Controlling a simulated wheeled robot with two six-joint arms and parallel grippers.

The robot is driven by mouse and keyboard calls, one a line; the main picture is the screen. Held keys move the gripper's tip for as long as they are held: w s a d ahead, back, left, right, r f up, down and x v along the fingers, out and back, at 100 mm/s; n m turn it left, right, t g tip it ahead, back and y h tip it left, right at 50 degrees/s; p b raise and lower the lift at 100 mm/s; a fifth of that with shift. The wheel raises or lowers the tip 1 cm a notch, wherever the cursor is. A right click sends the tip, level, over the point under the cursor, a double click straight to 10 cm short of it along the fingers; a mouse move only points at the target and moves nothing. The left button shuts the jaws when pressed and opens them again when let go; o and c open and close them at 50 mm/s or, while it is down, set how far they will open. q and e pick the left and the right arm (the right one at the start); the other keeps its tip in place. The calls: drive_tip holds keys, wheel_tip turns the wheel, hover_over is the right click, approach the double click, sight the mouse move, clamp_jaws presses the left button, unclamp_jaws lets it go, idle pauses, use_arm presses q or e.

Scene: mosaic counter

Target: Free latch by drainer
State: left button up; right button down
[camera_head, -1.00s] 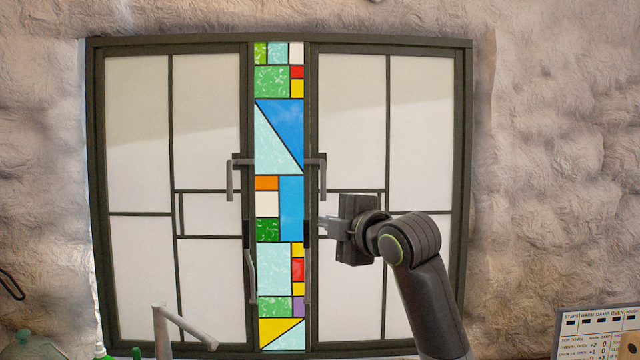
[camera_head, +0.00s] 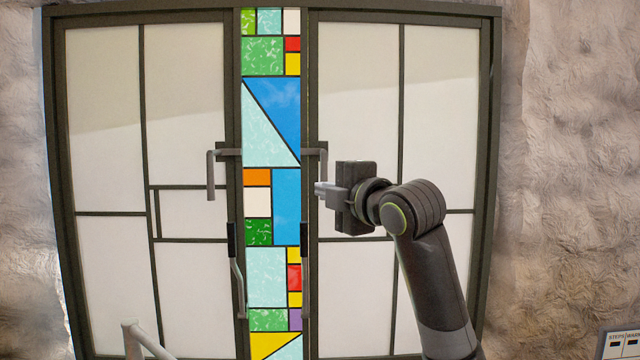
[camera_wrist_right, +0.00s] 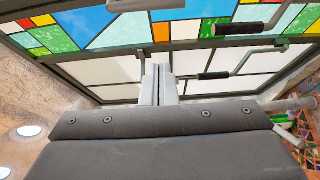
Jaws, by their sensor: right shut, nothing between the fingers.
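A dark-framed double window has two upper L-shaped grey handles, one on the left sash (camera_head: 211,175) and one on the right sash (camera_head: 323,160). Below them are two long bars with dark grips, one left (camera_head: 238,275) and one right (camera_head: 305,280). No drainer shows, so I cannot tell which of these is the latch by it. My right gripper (camera_head: 319,189) is shut and empty, its tips at the lower end of the upper right handle; I cannot tell if they touch. In the right wrist view the shut fingers (camera_wrist_right: 157,85) point at the window near a dark-gripped bar (camera_wrist_right: 235,72). My left gripper is out of view.
A coloured mosaic glass strip (camera_head: 265,120) runs between the sashes. A grey tap-like pipe (camera_head: 145,340) stands at the bottom left. A printed card (camera_head: 622,344) is at the bottom right. Rough stone wall (camera_head: 570,180) flanks the window.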

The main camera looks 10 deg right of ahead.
drive_tip(key=w+d+p, duration=0.1)
drive_tip(key=w+p, duration=0.6)
drive_tip(key=w, duration=0.1)
drive_tip(key=shift+w, duration=0.4)
drive_tip(key=shift+w+a, duration=0.1)
drive_tip(key=shift+a, duration=0.05)
